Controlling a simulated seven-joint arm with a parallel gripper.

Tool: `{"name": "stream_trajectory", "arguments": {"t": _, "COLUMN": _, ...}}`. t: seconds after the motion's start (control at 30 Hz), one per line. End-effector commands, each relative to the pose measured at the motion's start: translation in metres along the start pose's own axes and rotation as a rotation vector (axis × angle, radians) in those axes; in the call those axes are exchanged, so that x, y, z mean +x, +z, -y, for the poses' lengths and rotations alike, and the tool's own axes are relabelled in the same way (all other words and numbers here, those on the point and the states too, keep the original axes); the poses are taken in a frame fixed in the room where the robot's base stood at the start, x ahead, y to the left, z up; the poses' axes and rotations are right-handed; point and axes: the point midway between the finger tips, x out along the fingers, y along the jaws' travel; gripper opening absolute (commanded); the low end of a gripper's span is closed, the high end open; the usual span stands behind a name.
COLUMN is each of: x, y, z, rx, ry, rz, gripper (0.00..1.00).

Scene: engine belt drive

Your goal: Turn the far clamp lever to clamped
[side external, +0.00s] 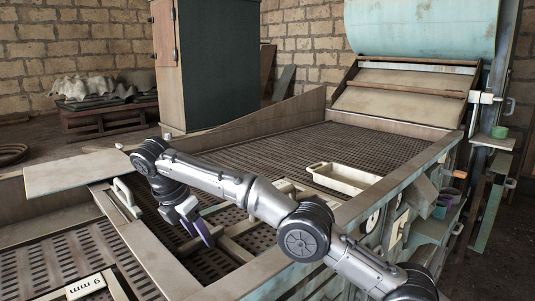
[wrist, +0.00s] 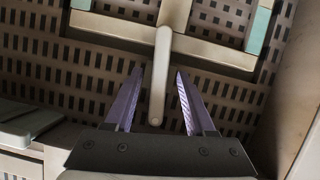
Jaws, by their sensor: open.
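A pale clamp lever (wrist: 159,85) shows in the wrist view, running from a pale crossbar down to a rounded end. I cannot tell from these views whether it is the far one. My gripper (wrist: 158,75) is open, its purple fingers on either side of the lever, with gaps on both sides. I cannot tell whether the fingers are level with it in height. In the side external view my gripper (side external: 195,221) points down over the pale screen frame (side external: 239,228). The lever is not clear in that view, where my arm covers part of the frame.
Perforated screen panels lie below the frame, with wooden walls (side external: 165,258) around them. A pale green handle (side external: 126,196) stands left of my gripper. A white tray (side external: 343,178) rests to the right, beyond my arm. A plate marked "9 mm" (side external: 86,287) lies at the front left.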

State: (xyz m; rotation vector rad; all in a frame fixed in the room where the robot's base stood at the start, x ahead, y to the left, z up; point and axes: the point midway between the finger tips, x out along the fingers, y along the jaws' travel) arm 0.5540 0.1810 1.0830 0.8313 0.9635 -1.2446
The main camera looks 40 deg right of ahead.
Motion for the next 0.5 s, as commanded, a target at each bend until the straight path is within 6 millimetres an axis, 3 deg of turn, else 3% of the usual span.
{"name": "stream_trajectory", "arguments": {"t": 0.5, "x": -0.0006, "y": 0.0007, "z": 0.0029, "rx": -0.301, "ry": 0.124, "rz": 0.0, "gripper": 0.55}}
